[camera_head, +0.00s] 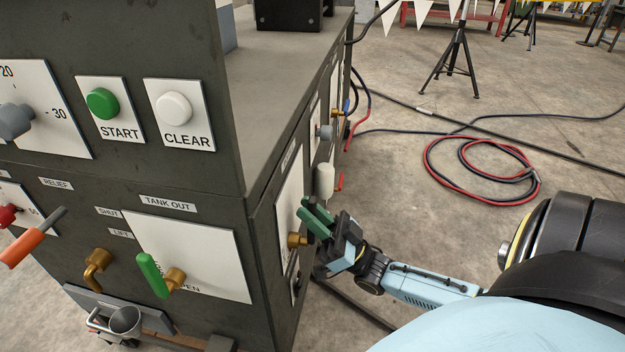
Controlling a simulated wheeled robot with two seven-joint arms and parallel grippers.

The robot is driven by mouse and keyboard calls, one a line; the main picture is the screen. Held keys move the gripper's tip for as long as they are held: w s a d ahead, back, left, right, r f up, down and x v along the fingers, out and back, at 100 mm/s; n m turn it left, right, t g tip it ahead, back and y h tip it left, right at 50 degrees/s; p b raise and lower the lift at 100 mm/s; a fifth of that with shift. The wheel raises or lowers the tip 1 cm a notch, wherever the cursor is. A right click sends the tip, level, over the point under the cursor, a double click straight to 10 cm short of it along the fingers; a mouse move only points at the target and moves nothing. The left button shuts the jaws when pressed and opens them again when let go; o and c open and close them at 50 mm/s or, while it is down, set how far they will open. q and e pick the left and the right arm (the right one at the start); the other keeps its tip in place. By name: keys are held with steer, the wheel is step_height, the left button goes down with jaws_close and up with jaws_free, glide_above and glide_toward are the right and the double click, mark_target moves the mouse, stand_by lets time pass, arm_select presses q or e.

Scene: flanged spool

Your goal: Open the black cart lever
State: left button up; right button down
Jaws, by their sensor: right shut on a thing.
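My right gripper (332,232) reaches in from the right to the side face of the dark cabinet (262,228). It is shut on a green-handled lever (312,212) on a brass valve (296,240), mounted on a white side panel (289,205). The gripper hides part of this lever's handle. On the front face, another green lever (151,273) on a brass fitting stands tilted over a white plate under the TANK OUT label. I cannot tell which part is called the black cart. My left gripper is not in view.
An orange-handled lever (30,240) sticks out at the left. A white cylinder (325,181) and a grey knob (324,132) stand out from the side face behind my right gripper. Coiled red and black hoses (480,168) lie on the floor. Open floor lies right of the cabinet.

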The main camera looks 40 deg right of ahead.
steer(key=shift+s+n+y, duration=0.1)
steer(key=shift+n+y, duration=0.2)
steer(key=shift+y, duration=0.2)
steer(key=c, duration=1.3)
jaws_free()
steer(key=v, duration=1.3)
steer(key=shift+s+d, duration=0.15)
steer(key=shift+s, duration=0.1)
